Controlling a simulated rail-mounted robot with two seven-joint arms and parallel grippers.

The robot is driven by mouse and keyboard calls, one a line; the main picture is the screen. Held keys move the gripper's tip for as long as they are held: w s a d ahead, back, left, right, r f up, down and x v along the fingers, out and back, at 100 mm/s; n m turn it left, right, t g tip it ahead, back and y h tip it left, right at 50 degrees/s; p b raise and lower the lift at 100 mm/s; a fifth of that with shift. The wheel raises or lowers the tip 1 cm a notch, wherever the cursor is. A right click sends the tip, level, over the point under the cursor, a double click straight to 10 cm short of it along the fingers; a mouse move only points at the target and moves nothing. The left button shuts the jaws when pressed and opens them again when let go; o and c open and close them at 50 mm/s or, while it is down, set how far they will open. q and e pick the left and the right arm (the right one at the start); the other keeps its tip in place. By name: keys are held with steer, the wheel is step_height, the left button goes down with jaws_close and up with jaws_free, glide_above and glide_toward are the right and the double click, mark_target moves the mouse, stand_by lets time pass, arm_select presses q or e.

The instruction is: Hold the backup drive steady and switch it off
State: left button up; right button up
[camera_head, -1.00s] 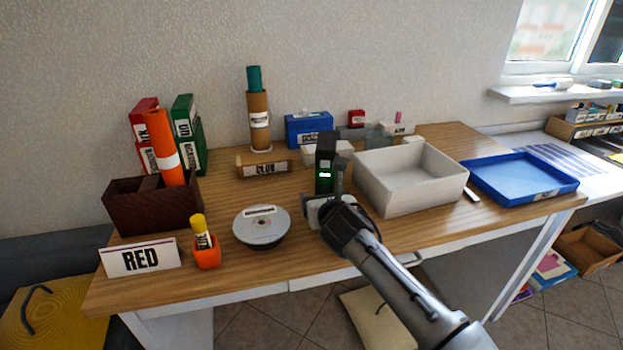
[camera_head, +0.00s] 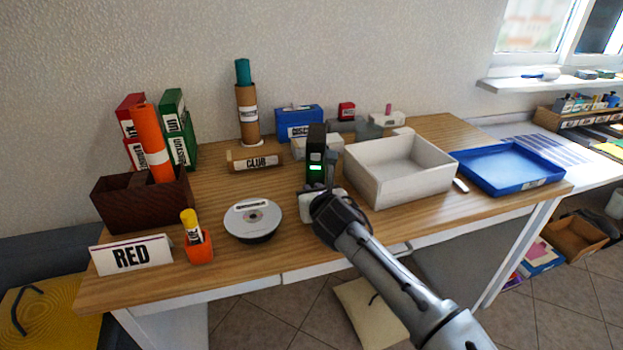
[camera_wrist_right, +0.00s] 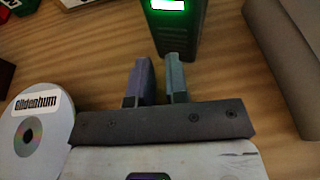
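The backup drive appears to be the upright black box (camera_head: 316,150) with a lit panel on its front, in the middle of the table. In the right wrist view the drive (camera_wrist_right: 178,34) stands just beyond my fingertips, with a bright white patch in a green glow. My right gripper (camera_head: 327,186) is in front of the drive; in the wrist view its two fingers (camera_wrist_right: 158,62) are close together with a narrow gap and nothing between them. Whether a fingertip touches the drive I cannot tell. My left gripper is out of view. No switch is clearly visible.
A disc (camera_head: 252,219) lies to the left of my right gripper. A grey-white bin (camera_head: 400,190) stands close on the right, with a blue tray (camera_head: 510,182) beyond. Bare wood lies between disc and drive.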

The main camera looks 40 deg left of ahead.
jaws_close()
steer(key=o, duration=1.4)
jaws_free()
steer(key=shift+c, duration=0.2)
steer(key=shift+r, duration=0.1)
